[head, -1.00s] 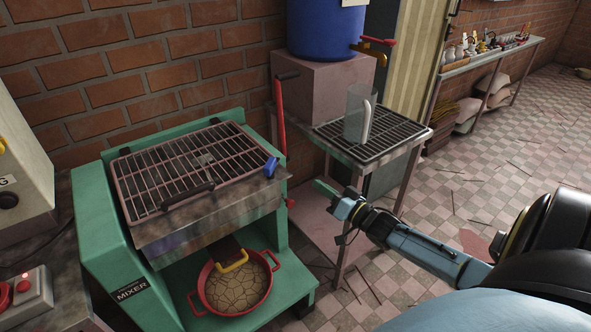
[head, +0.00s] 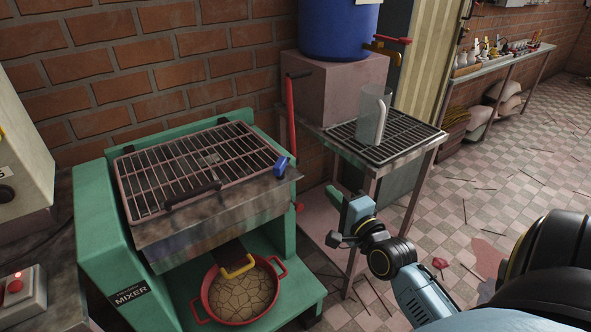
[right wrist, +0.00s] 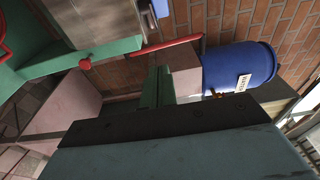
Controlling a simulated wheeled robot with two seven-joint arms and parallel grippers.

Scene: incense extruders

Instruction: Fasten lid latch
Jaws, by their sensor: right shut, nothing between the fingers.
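The green mixer (head: 103,215) stands at the left of the head view. Its barred grille lid (head: 180,160) lies down flat over the steel trough (head: 215,218). The blue latch (head: 281,166) is at the right front corner of the lid; a blue piece, likely this latch, shows at the top edge of the right wrist view (right wrist: 160,8). Whether it is engaged, I cannot tell. My right gripper (head: 338,200) is shut and empty, right of the latch and apart from it. Its green fingers show in the right wrist view (right wrist: 156,88). My left gripper is not in view.
A red lever (head: 291,115) rises at the mixer's right rear. A grated side table (head: 400,140) with a clear jug (head: 373,118) stands to the right, below a blue barrel (head: 338,28). A red pan (head: 206,300) sits under the trough.

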